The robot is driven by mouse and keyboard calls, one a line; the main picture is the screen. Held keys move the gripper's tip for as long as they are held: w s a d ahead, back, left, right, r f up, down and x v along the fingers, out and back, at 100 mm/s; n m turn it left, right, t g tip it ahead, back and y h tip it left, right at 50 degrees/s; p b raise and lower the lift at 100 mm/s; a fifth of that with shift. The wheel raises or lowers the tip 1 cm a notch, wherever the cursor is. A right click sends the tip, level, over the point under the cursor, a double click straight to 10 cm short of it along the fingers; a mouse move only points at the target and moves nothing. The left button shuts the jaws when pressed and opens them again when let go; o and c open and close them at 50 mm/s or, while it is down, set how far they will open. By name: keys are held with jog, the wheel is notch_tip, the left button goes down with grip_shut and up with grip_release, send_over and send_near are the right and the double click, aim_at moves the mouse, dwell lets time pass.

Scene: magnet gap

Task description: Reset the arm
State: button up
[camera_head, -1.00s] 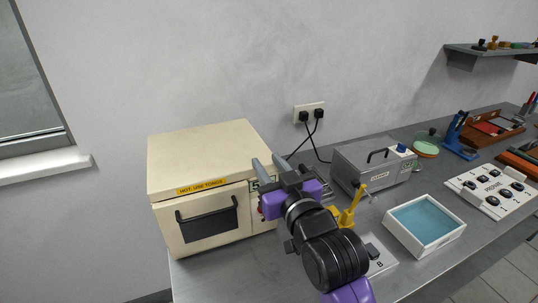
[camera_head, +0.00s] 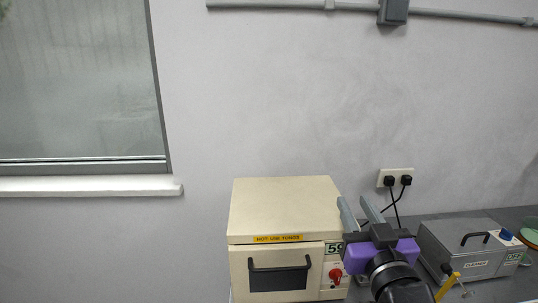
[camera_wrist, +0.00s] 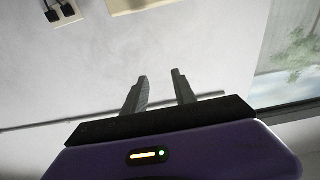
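My gripper (camera_head: 361,211) is raised in front of the right side of the cream oven, with its two grey fingers pointing up. The fingers stand apart with nothing between them. The wrist view shows the same two fingers (camera_wrist: 160,90) apart and empty, with the bare wall behind them. My purple wrist and dark arm hide part of the bench and the area right of the oven.
The cream oven (camera_head: 284,205) with its door shut stands on the bench. A grey metal box (camera_head: 470,250) with a handle stands right of my arm. A wall socket (camera_head: 396,178) with two black plugs is above. The window (camera_head: 80,80) is at left; the wall between is clear.

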jog(key=s+f+g, duration=0.1)
jog(key=s+f, duration=0.6)
jog(key=s, duration=0.7)
jog(key=s+f+g, duration=0.2)
jog(key=s+f, duration=0.5)
jog(key=s, duration=0.7)
jog(key=s+f+g, duration=0.1)
jog(key=s+f, duration=0.7)
jog(key=s, duration=0.7)
jog(key=shift+d+g, duration=0.15)
jog(key=shift+g, duration=0.15)
jog(key=shift+f, duration=0.1)
